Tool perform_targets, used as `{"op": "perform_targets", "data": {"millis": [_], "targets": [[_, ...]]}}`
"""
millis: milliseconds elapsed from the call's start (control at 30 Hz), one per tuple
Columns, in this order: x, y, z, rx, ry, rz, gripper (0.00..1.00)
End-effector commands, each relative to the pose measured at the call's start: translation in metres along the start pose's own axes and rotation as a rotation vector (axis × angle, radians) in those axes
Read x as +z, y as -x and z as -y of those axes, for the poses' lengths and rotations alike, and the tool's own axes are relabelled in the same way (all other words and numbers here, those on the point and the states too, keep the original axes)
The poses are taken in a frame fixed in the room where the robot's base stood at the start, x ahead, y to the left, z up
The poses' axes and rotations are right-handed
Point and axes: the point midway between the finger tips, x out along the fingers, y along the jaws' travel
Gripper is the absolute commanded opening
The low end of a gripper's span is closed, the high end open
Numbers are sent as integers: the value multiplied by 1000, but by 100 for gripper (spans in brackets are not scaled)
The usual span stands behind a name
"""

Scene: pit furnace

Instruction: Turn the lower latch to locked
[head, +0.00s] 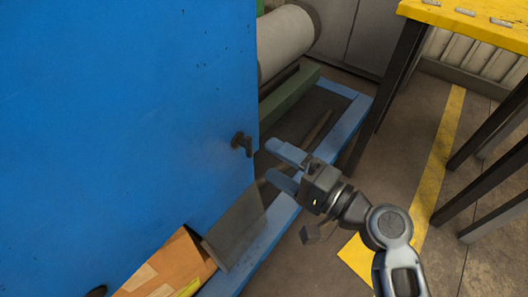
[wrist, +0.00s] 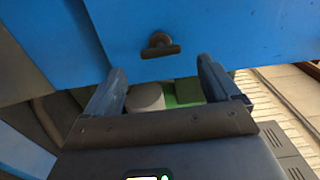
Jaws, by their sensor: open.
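The lower latch (head: 241,143) is a small dark handle near the right edge of a large blue panel (head: 130,110). In the wrist view the latch (wrist: 160,45) sits ahead of and above the gap between my fingers, with its bar lying roughly level in that picture. My gripper (head: 277,166) has blue fingers and is to the right of the latch and a little below it. In the wrist view my gripper (wrist: 158,80) is open and empty, its fingers apart from the latch.
An orange-brown box (head: 165,268) stands at the foot of the blue panel. A blue base frame (head: 262,238) runs along the floor, with a grey roller (head: 287,42) behind. A yellow-topped table (head: 470,22) with dark legs stands at the right. Floor lies open between.

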Motion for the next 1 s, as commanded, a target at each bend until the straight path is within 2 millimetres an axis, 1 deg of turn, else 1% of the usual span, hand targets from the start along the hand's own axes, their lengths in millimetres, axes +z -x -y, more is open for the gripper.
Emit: {"op": "perform_targets", "data": {"millis": [33, 100, 233, 800, 867, 967, 1000], "targets": [[0, 8, 0, 1, -1, -1, 89], [0, 16, 0, 1, -2, -1, 89], [1, 25, 0, 0, -1, 1, 89], [1, 28, -1, 1, 0, 1, 89], [2, 30, -4, 10, 3, -7, 89], [7, 41, -19, 57, 22, -50, 89], [10, 49, -28, 88, 37, -80, 89]]}}
